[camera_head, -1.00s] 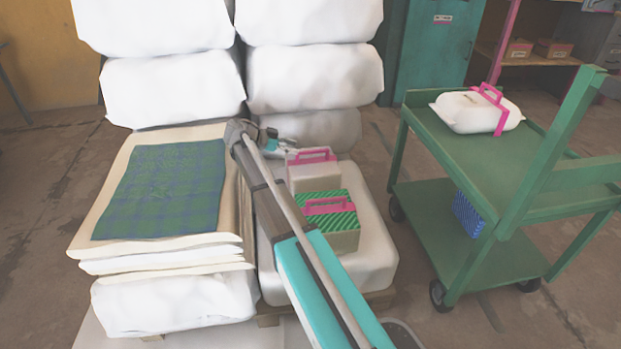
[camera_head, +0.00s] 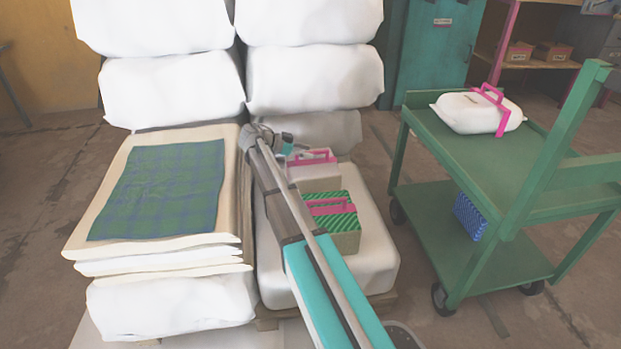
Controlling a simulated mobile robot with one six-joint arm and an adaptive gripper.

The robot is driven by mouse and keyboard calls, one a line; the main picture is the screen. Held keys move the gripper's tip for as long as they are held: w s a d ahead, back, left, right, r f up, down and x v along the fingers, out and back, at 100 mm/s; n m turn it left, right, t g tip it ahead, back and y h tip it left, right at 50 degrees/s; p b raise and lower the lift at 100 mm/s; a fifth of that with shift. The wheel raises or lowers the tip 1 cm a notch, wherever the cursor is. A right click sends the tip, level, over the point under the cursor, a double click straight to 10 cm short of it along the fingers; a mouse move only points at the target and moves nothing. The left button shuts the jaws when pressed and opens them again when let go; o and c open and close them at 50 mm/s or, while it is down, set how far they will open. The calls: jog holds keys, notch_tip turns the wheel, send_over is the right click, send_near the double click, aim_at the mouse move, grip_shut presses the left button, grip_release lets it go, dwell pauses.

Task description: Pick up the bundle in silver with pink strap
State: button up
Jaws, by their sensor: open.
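A box-shaped bundle with a pale, silvery-looking top and a pink strap handle (camera_head: 318,172) sits at the back of a white wrapped bale (camera_head: 368,235). In front of it is a bundle with a green striped top and pink strap (camera_head: 343,222). My gripper (camera_head: 288,146) is open, beside the back-left corner of the pale bundle. My arm hides part of that bundle's left side, and the fingertips show only small.
A green cart (camera_head: 450,158) at right carries a white bundle with a pink strap (camera_head: 470,113). A blue checked item (camera_head: 469,215) is on its lower shelf. White bales stack behind. A flat stack with a plaid cloth (camera_head: 160,190) lies at left.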

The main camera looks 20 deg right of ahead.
jog(key=shift+s+d+f, duration=0.1)
jog(key=shift+d+f, duration=0.05)
jog(key=shift+d, duration=0.2)
dwell(0.3)
grip_shut()
